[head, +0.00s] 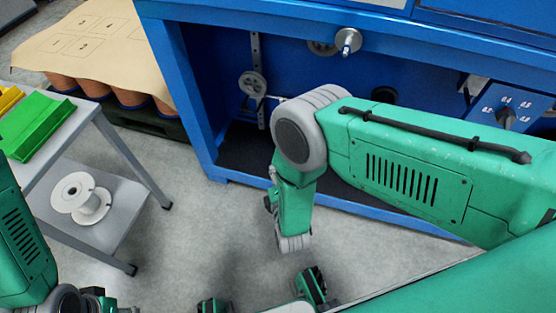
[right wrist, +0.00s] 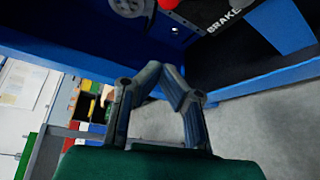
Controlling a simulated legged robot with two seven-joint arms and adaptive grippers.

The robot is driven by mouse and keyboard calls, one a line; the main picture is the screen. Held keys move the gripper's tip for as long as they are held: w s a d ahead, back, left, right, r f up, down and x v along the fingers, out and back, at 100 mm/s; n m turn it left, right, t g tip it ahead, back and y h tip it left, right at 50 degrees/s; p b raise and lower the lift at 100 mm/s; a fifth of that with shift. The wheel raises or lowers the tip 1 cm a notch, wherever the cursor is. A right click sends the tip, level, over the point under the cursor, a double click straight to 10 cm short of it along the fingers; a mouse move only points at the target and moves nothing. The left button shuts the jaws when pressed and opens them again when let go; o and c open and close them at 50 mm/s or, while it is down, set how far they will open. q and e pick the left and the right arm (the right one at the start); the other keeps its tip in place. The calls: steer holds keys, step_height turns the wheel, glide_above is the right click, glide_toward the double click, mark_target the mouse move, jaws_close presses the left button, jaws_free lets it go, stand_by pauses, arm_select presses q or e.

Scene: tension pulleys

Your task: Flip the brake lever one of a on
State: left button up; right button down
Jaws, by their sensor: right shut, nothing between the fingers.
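The black panel with the white BRAKE label (right wrist: 222,20) shows at the top of the right wrist view. A red round part (right wrist: 167,4), which may be the brake lever's knob, is cut off by the top edge left of the label. My right gripper (right wrist: 168,85) is shut and empty, below the red part and apart from it. In the head view my right arm reaches in from the right and bends down in front of the blue machine (head: 190,90). I cannot make out the brake lever there.
A pulley wheel (head: 253,84) and a metal spindle (head: 347,40) are on the machine. A dial panel (head: 505,112) is at right. A grey cart (head: 125,150) holds a white spool (head: 82,198) and a green bin (head: 35,125). Floor between cart and machine is clear.

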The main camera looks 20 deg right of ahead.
steer(key=w+f+b, duration=0.2)
steer(key=w+b, duration=0.1)
steer(key=w, duration=0.6)
steer(key=d, duration=0.1)
steer(key=s+d+r, duration=0.1)
steer(key=d, duration=0.2)
steer(key=shift+s+r, duration=0.3)
steer(key=shift+r, duration=0.1)
steer(key=shift+a, duration=0.15)
